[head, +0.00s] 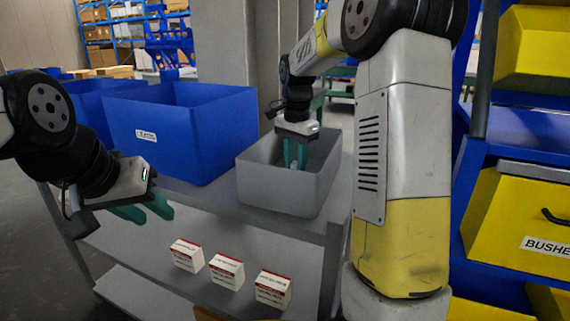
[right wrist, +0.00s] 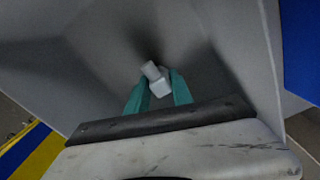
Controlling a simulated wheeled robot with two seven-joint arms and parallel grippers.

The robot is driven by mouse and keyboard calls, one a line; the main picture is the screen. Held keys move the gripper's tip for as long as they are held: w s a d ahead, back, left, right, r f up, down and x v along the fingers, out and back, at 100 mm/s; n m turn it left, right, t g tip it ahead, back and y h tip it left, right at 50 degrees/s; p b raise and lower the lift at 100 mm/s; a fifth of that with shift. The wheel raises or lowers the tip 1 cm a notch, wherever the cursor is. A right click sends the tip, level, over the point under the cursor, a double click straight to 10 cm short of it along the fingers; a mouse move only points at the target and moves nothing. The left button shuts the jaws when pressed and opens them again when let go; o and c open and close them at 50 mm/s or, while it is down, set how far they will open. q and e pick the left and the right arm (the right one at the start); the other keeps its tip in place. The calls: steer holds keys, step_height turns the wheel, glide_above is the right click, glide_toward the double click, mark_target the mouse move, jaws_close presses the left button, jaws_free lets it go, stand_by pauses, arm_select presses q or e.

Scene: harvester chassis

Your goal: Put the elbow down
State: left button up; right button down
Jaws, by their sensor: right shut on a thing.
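The elbow (right wrist: 158,80) is a small light grey piece between the green fingertips of my right gripper (right wrist: 158,92) in the right wrist view. My right gripper (head: 296,160) points down inside the grey bin (head: 272,190) in the head view and is shut on the elbow. The elbow is hardly visible in the head view. The grey bin stands on the upper shelf of the cart. My left gripper (head: 143,211) hangs at the left over the cart, with its two green fingers apart and nothing between them.
A large blue bin (head: 190,135) with a label stands left of the grey bin. Three small white and red boxes (head: 228,271) sit on the lower shelf in front. Yellow drawers (head: 525,220) in a blue rack stand at the right.

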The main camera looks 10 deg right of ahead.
steer(key=shift+f, duration=0.1)
steer(key=c, duration=1.1)
jaws_free()
step_height(320, 180, up, 12)
steer(key=shift+r, duration=0.15)
